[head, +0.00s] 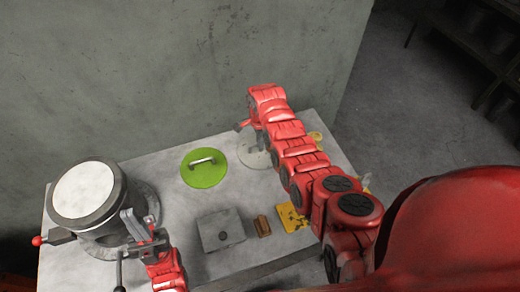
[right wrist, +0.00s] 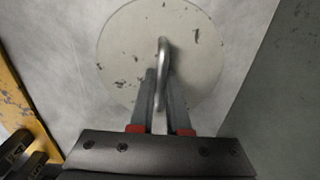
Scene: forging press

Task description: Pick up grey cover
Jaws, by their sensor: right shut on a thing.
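The grey cover (right wrist: 200,50) is a flat round disc with worn dark patches and a metal loop handle (right wrist: 162,60). In the right wrist view it fills the upper middle, and my right gripper (right wrist: 163,84) is shut on the handle, one finger on each side. In the head view the cover (head: 256,157) is partly hidden behind my right arm, at the back of the table. My left gripper (head: 146,238) is at the front of the grey cylindrical vessel (head: 93,208); its fingers are too small to read.
A green round cover (head: 204,168) with a handle lies left of the grey one. A grey square block (head: 221,230), a small brown piece (head: 262,226) and a yellow plate (head: 290,217) lie along the table front. A concrete wall (head: 180,70) stands behind.

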